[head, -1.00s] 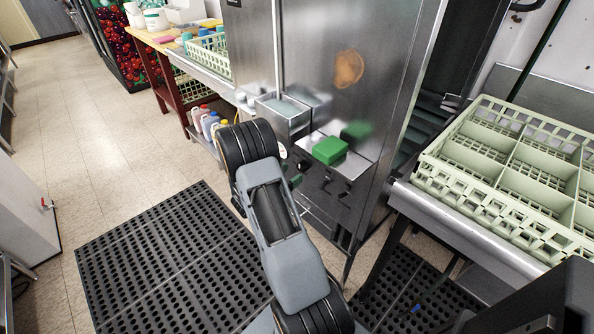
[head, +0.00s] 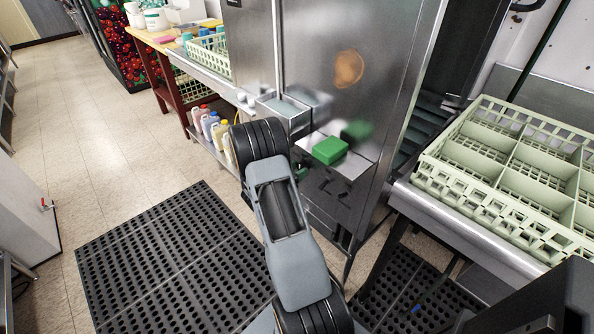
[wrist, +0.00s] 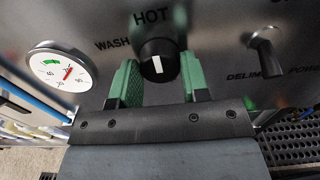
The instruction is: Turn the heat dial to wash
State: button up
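The heat dial (wrist: 158,62) is a round black knob with a white mark, on the steel front panel in the wrist view. Its mark points up, roughly toward the HOT label (wrist: 150,17); the WASH label (wrist: 112,44) is to the upper left. My gripper (wrist: 159,72) has its two green fingers apart, one on each side of the dial. The gaps look small; I cannot tell whether either finger touches it. In the head view my arm hides the dial and most of the gripper.
A green block (head: 330,150) sits on the machine's ledge. A pale green rack (head: 500,165) stands on the counter at right.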

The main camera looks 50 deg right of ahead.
jog(key=c, duration=0.4)
jog(key=shift+r+n+p, duration=0.15)
jog(key=shift+n+p, duration=0.75)
jog(key=shift+n, duration=0.3)
jog(key=n+p, duration=0.2)
jog(key=n, duration=0.1)
jog(key=shift+n, duration=0.3)
jog(key=shift+n+p, duration=1.4)
jog(key=shift+n, duration=1.5)
jog(key=o, duration=0.9)
